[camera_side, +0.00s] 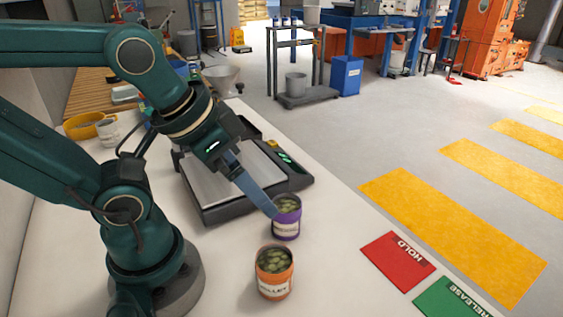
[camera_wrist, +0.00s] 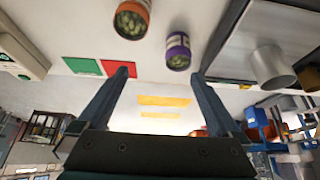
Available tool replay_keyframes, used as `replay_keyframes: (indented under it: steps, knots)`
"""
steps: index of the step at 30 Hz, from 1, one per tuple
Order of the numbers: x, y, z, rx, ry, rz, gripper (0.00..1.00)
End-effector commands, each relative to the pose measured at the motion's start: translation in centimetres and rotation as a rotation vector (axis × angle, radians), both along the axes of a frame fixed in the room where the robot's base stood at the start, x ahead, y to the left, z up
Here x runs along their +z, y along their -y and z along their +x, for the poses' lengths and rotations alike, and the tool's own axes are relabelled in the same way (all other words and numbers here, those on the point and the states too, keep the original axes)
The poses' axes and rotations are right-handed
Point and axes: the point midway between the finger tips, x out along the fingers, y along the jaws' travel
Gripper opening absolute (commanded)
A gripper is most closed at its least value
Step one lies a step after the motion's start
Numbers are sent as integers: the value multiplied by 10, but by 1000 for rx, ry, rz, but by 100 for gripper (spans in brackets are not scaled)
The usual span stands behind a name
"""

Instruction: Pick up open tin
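Two open tins with green contents stand upright on the pale worktop. The purple tin (camera_side: 286,222) is the farther one in the side view, and the orange tin (camera_side: 274,280) is nearer the camera. My gripper (camera_side: 273,209) slants down to the purple tin's upper left rim; whether it touches cannot be told. In the wrist view my gripper (camera_wrist: 158,76) is open, its two fingers wide apart with nothing held. There the purple tin (camera_wrist: 178,54) lies just beyond the fingertips, closer to the right finger. The orange tin (camera_wrist: 132,20) is farther up and left.
A flat scale (camera_side: 222,185) sits left of the purple tin. A red HOLD card (camera_side: 398,262) and a green RELEASE card (camera_side: 448,300) lie to the right. A yellow bowl (camera_side: 84,125) and a pale cup (camera_side: 107,131) stand behind my arm.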

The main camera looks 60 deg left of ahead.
Motion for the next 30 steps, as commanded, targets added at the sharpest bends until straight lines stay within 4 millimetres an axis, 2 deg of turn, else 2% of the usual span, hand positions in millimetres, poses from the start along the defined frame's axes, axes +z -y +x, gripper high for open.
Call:
replay_keyframes:
  steps: [8, 14, 20, 24, 30]
  knots:
    - [0, -1, 2, 5, -11, -1, 100]
    - [-8, -7, 21, 51, -110, -8, 100]
    - [-28, -18, 50, 117, -247, -22, 100]
    - [-50, -28, 68, 165, -342, -35, 100]
    - [-81, -38, 84, 214, -442, -51, 100]
